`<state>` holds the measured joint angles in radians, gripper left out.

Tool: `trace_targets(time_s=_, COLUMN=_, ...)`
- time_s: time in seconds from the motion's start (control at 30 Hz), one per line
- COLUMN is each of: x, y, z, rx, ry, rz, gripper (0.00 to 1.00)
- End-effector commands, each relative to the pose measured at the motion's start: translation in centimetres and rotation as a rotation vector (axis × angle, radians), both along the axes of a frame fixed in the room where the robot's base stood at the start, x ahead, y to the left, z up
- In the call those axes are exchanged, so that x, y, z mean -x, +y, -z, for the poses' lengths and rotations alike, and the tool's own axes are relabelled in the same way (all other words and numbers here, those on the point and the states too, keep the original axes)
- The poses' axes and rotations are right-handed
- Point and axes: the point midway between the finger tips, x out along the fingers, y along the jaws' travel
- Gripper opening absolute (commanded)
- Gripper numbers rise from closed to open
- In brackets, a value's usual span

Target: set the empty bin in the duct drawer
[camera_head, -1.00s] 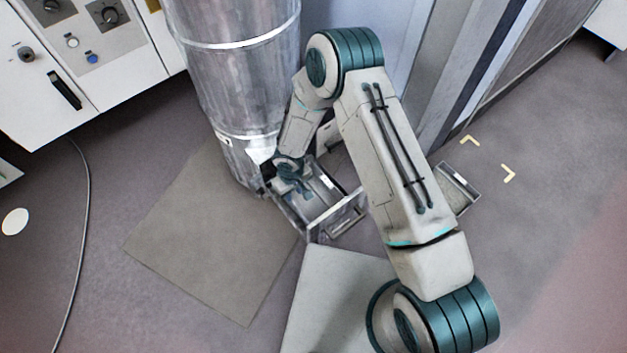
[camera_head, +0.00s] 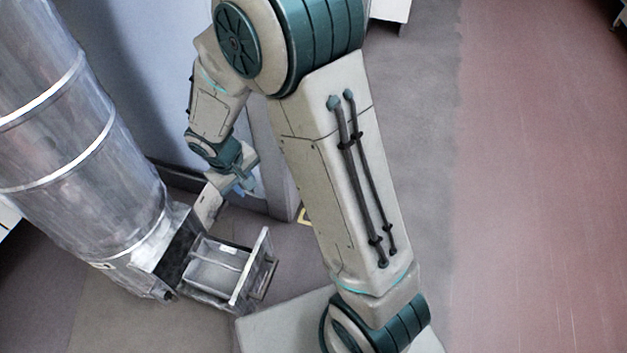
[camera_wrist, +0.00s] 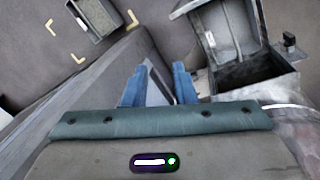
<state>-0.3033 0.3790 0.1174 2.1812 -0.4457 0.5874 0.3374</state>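The duct drawer (camera_head: 262,258) is pulled out at the foot of the silver duct. A grey bin (camera_head: 213,268) with a white label sits inside it and looks empty; the bin (camera_wrist: 226,30) also shows at upper right in the wrist view, in the drawer (camera_wrist: 258,72). My gripper (camera_head: 246,187) is above and behind the drawer, apart from the bin. In the wrist view its two blue fingers (camera_wrist: 158,86) stand apart with nothing between them. A second grey bin (camera_wrist: 96,16) with speckled grey contents stands on the floor at upper left.
The silver duct (camera_head: 85,130) rises on the left, and a pale wall panel (camera_head: 130,80) stands behind my gripper. Yellow corner marks (camera_wrist: 77,58) lie on the floor near the second bin. Floor on the right is clear.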

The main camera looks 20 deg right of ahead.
Motion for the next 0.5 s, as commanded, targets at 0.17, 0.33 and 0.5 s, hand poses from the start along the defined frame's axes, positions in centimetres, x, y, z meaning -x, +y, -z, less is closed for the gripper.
trace_targets(time_s=0.17, x=3.0, y=-5.2, z=-5.9, rx=-0.02, ry=-0.015, rz=0.138, gripper=0.24)
trace_targets(time_s=0.33, x=7.1, y=-8.9, z=-9.9, rx=-0.066, ry=-0.014, rz=0.255, gripper=0.24)
trace_targets(time_s=0.5, x=11.5, y=-11.0, z=-12.6, rx=-0.133, ry=-0.015, rz=0.351, gripper=0.24)
